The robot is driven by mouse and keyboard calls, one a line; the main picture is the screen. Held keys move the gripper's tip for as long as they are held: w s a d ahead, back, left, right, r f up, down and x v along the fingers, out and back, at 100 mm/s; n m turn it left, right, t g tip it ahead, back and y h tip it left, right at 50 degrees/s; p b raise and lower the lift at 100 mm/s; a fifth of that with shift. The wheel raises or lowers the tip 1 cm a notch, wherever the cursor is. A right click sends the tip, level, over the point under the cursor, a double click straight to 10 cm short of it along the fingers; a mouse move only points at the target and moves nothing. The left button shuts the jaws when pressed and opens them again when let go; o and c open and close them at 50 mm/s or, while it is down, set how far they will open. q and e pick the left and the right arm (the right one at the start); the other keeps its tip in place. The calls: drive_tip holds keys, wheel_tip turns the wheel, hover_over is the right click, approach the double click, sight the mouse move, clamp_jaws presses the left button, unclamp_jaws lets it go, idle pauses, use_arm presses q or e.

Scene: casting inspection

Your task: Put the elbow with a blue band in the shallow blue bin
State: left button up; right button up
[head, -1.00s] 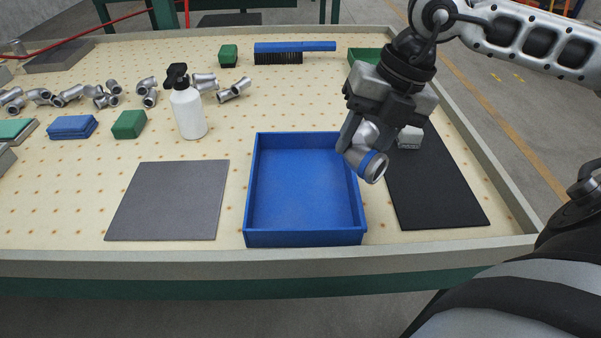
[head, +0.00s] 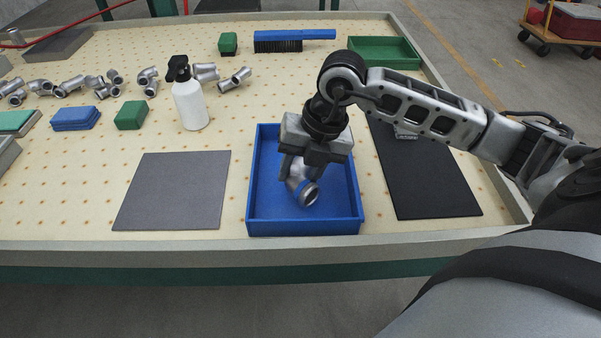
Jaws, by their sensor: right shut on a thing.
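The shallow blue bin (head: 262,213) lies near the front edge of the table and is empty apart from what my gripper holds over it. My right gripper (head: 302,172) points down over the bin and is shut on a silver pipe elbow with a blue band (head: 308,195). The elbow's open end faces the front right. I cannot tell whether the elbow touches the bin floor. My left gripper is not in view.
A grey mat (head: 172,190) lies left of the bin and a black mat (head: 432,185) right of it. A white spray bottle (head: 189,105) stands behind. Several loose fittings (head: 100,85) lie at the back left. A green bin (head: 385,52) is at the back right.

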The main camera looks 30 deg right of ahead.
drive_tip(key=shift+f, duration=0.65)
drive_tip(key=shift+f, duration=0.1)
drive_tip(key=o, duration=1.3)
drive_tip(key=shift+o, duration=0.2)
drive_tip(key=shift+r, duration=0.2)
drive_tip(key=v, duration=1.2)
drive_tip(key=shift+p, duration=0.3)
